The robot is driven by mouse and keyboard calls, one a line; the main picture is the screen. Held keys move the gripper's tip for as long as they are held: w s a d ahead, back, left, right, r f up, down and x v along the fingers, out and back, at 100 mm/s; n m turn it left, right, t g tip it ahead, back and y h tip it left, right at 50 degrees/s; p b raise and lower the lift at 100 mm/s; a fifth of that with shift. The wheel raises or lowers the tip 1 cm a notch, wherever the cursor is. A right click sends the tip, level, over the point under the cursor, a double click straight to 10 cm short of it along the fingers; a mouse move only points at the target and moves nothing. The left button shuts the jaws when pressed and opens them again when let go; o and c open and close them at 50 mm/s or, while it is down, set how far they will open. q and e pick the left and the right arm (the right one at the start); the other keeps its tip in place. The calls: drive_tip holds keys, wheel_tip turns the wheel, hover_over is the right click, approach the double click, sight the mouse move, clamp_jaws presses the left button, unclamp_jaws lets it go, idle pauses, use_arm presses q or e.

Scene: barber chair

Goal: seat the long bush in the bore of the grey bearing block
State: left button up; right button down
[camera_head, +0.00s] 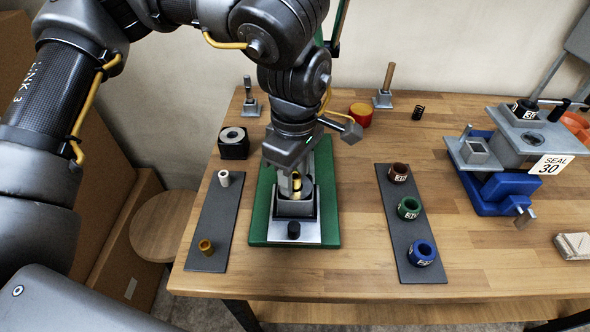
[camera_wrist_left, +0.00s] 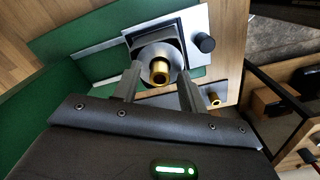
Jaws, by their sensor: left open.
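A brass bush (camera_head: 296,184) stands upright in the bore of the grey bearing block (camera_head: 295,208), on the green press base. In the left wrist view the bush (camera_wrist_left: 160,70) shows its hollow end, standing proud of the round face of the block (camera_wrist_left: 152,52). My left gripper (camera_head: 290,178) is right over the block. Its fingers are open, one on each side of the bush, and I cannot tell whether either touches it. How deep the bush sits is hidden. My right gripper is not in view.
A dark mat (camera_head: 213,225) at left holds a white bush (camera_head: 224,178) and a shorter brass bush (camera_head: 206,247). A dark block (camera_head: 233,143) stands behind left. A blue vise-like fixture (camera_head: 490,195) stands right.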

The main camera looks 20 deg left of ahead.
sight(295, 176)
use_arm(q)
wheel_tip(295, 176, up, 12)
drive_tip(key=shift+r+p, duration=0.2)
drive_tip(key=shift+p, duration=0.1)
idle(0.7)
